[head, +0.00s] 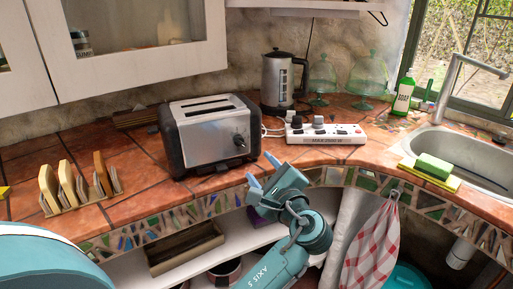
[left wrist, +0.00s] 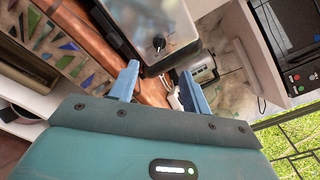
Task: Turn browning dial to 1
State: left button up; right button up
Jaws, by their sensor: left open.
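The toaster (head: 208,133), silver with black ends and two top slots, stands on the tiled counter. In the left wrist view, the dial (left wrist: 158,43) shows on the silver face of the toaster (left wrist: 178,18), beyond the fingertips. My left gripper (head: 263,174) is open and empty, in front of the counter edge, below and right of the dial. It is apart from the dial. Its blue fingers (left wrist: 160,72) also show in the left wrist view. My right gripper is not in view.
A power strip (head: 325,132) with plugs and a kettle (head: 278,82) stand right of and behind the toaster. A toast rack (head: 80,190) holding bread is at left. An upper cabinet (head: 130,45) hangs above. Bare counter (head: 140,205) lies in front of the toaster.

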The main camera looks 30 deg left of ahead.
aim_at(241, 144)
pick_arm(q)
jog(key=x, duration=1.1)
jog(key=shift+w+a, duration=0.15)
jog(key=shift+a, duration=0.2)
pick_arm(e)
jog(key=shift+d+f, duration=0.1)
pick_arm(q)
jog(key=c, duration=1)
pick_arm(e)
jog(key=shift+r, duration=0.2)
